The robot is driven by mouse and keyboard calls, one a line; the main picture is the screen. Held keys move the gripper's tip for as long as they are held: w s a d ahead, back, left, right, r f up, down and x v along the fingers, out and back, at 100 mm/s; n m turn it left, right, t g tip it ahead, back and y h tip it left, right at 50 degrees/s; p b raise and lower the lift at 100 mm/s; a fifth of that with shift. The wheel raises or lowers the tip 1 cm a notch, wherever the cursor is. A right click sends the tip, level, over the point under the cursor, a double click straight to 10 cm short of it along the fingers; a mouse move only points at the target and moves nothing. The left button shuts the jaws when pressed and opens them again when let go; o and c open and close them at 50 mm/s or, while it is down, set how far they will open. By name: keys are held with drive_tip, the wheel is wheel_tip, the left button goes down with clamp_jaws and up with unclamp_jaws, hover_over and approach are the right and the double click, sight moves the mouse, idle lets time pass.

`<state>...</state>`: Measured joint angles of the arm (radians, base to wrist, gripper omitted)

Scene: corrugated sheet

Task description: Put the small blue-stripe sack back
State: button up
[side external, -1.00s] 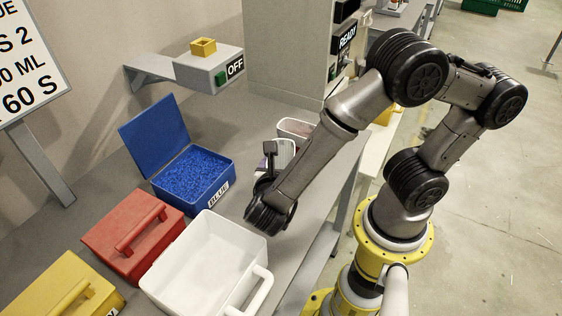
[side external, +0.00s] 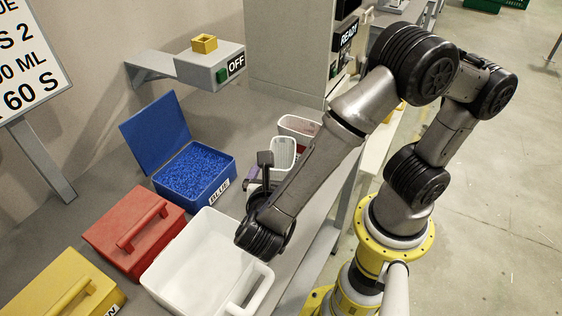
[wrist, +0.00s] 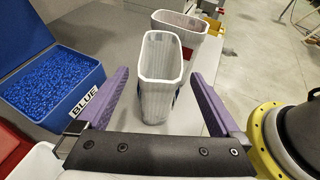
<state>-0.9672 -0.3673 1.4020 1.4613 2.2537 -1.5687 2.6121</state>
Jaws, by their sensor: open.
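A small white open-topped sack (wrist: 157,88) stands upright ahead of my gripper in the wrist view; a sliver of blue shows on its right side. It also shows in the side view (side external: 283,152), partly behind my gripper. A second white sack (wrist: 190,32) with a red mark stands just behind it, and its rim shows in the side view (side external: 298,124). My gripper (wrist: 160,78) is open, with purple fingers to the left and right of the front sack in the picture. Neither finger visibly touches it.
An open blue box (side external: 195,172) of blue pellets stands left of the sacks. A white handled bin (side external: 190,262) is below my wrist, with red (side external: 133,232) and yellow (side external: 68,285) lidded boxes to its left. Bare grey bench (side external: 240,120) lies behind the blue box.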

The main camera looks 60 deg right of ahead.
drive_tip(key=v, duration=0.5)
drive_tip(key=w+a+r+n+t+y, duration=0.1)
drive_tip(key=w+r+n+t+y, duration=0.3)
drive_tip(key=w, duration=0.3)
drive_tip(key=w+a+r+n+t+y, duration=0.1)
drive_tip(key=w+r+n+t+y, duration=0.15)
drive_tip(key=w+r+n, duration=0.35)
drive_tip(key=w+a+r+n+t+y, duration=0.25)
drive_tip(key=r+n+y, duration=0.65)
drive_tip(key=n, duration=0.7)
drive_tip(key=s+d+f+n+g+h, duration=0.1)
drive_tip(key=s+d+f+n+g, duration=0.3)
drive_tip(key=s+d+n, duration=0.3)
drive_tip(key=s+d+f+n+g+h, duration=0.2)
drive_tip(key=s+d+f+n+g, duration=0.2)
drive_tip(key=s+d+n, duration=0.4)
drive_tip(key=s+n, duration=0.7)
drive_tip(key=n, duration=0.1)
drive_tip(key=shift+s+n, duration=0.3)
